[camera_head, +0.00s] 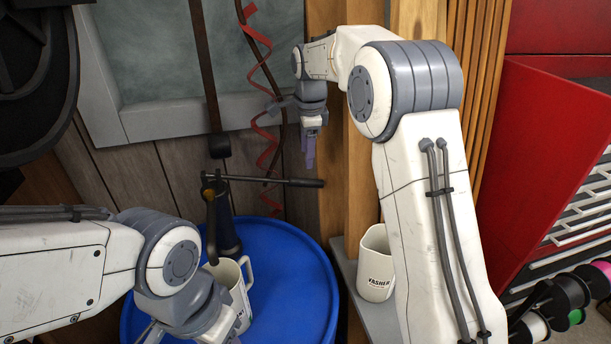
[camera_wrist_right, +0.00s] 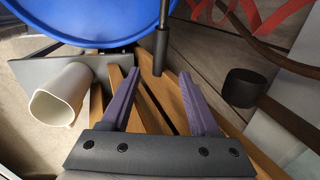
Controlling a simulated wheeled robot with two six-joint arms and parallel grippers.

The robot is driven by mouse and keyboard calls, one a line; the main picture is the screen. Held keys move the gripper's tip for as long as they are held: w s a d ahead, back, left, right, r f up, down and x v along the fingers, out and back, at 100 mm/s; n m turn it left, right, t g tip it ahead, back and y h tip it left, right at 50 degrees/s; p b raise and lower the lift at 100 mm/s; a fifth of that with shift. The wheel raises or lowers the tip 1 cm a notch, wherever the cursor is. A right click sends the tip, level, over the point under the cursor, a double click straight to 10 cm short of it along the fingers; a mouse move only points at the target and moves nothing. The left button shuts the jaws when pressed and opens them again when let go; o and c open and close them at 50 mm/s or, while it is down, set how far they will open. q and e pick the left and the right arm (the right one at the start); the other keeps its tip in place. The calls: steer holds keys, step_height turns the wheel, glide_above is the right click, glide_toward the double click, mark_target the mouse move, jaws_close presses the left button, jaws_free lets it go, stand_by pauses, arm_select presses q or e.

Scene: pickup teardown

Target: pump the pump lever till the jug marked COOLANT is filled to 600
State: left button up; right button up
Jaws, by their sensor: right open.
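The pump (camera_head: 222,222) stands upright on the blue drum. Its dark lever (camera_head: 270,181) sticks out to the right, about level; its grip also shows in the right wrist view (camera_wrist_right: 161,48). My right gripper (camera_head: 308,158) is open and empty, its purple fingers pointing down just above the lever's grip end. In the wrist view the grip lies ahead, between the fingertips, with no visible contact. A cream jug (camera_head: 246,284) stands on the drum by the pump. My left arm hides part of it; its marking and level are unreadable. My left gripper (camera_head: 190,335) is low beside this jug, its fingers mostly hidden.
The blue drum (camera_head: 295,270) fills the lower middle. A cream jug marked WASHER (camera_head: 375,270) stands on a grey shelf (camera_head: 350,272) to the right. A red coiled hose (camera_head: 268,130) hangs behind the lever. A wooden post (camera_head: 335,190) stands close behind my right gripper.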

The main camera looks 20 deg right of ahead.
mark_target(305, 179)
steer(key=f, duration=0.3)
steer(key=w+f+p, duration=0.1)
steer(key=f, duration=0.2)
steer(key=w+f+p, duration=0.1)
steer(key=f, duration=0.3)
steer(key=shift+c, duration=0.4)
jaws_close()
stand_by(0.9)
